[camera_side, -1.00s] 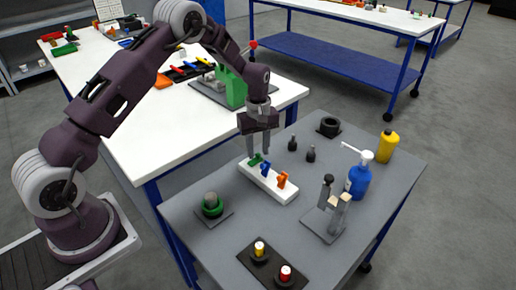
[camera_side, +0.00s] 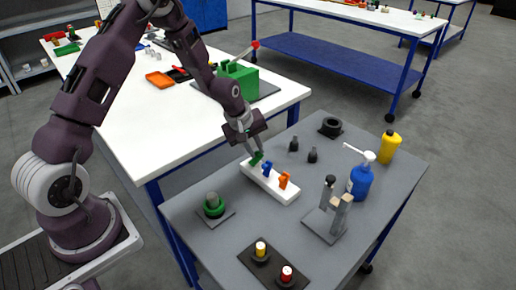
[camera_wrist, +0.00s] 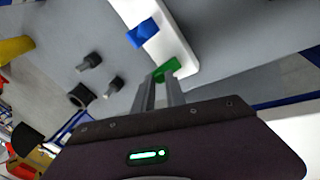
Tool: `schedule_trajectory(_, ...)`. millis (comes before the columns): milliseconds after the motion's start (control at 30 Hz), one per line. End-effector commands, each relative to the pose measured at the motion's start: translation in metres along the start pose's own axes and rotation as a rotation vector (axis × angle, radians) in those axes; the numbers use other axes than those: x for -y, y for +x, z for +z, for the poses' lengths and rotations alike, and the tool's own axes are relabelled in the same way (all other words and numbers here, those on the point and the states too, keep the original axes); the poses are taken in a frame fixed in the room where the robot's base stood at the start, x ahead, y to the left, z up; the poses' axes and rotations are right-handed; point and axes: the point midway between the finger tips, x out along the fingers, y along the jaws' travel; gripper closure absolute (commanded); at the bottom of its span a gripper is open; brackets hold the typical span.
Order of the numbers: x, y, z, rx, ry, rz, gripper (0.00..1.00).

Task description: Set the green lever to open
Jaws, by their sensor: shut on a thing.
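The green lever (camera_side: 256,158) stands at the far left end of a white block (camera_side: 285,195) on the grey table. A blue lever (camera_side: 267,168) and an orange lever (camera_side: 284,179) stand beside it on the same block. My gripper (camera_side: 253,151) is tilted and shut on the green lever. In the wrist view the green lever (camera_wrist: 166,70) shows at the fingertips (camera_wrist: 158,80), partly hidden by them, with the blue lever (camera_wrist: 142,34) farther along the block.
Two black knobs (camera_side: 312,155) stand right of the block. A blue pump bottle (camera_side: 360,180) and a yellow bottle (camera_side: 389,146) are at the right. A green round knob (camera_side: 213,205) is at the left, and yellow and red buttons (camera_side: 286,273) are in front.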

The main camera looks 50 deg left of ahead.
Motion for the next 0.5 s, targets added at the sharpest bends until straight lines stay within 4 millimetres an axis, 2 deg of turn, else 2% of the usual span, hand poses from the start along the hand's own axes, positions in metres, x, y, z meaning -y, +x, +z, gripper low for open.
schedule_trajectory(500,0.027,-0.011,0.013,-0.174,-0.004,0.436,1.00)
